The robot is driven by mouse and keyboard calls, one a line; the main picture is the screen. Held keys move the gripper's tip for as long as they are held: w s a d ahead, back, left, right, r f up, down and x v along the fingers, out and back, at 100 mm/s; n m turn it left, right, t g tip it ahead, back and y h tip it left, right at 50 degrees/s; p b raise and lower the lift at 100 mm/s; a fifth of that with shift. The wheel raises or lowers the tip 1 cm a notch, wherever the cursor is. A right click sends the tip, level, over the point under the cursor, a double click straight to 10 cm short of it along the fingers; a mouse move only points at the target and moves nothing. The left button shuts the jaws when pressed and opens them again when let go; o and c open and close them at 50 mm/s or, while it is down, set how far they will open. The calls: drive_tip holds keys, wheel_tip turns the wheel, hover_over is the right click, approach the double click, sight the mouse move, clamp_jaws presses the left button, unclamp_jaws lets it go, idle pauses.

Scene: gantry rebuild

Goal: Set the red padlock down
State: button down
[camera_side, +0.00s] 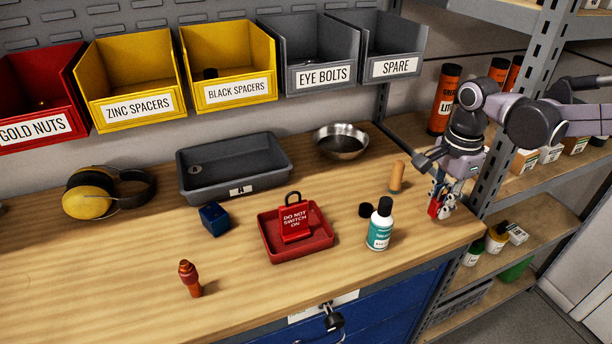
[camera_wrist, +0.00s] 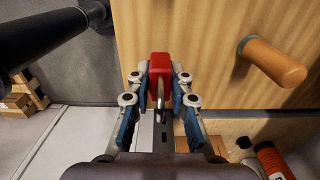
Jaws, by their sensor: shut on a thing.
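My gripper (camera_side: 441,206) is at the right end of the wooden bench, pointing down. In the wrist view its fingers (camera_wrist: 160,98) are shut on the red padlock (camera_wrist: 159,66), with the metal shackle toward the palm and the red body outward. In the side view the padlock (camera_side: 433,208) shows only as a small red patch between the fingers, low over the bench top. I cannot tell whether it touches the wood.
Left of my gripper are a tan cylinder (camera_side: 397,177), a white-and-teal bottle (camera_side: 380,228) and a black round piece (camera_side: 366,210). A red tray (camera_side: 275,252) holds a red "DO NOT SWITCH ON" piece (camera_side: 296,221). Metal shelving (camera_side: 486,180) stands close right. The front-left bench is mostly clear.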

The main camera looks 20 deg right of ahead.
drive_tip(key=shift+f, duration=1.25)
drive_tip(key=c, duration=1.2)
unclamp_jaws()
drive_tip(key=shift+f, duration=0.15)
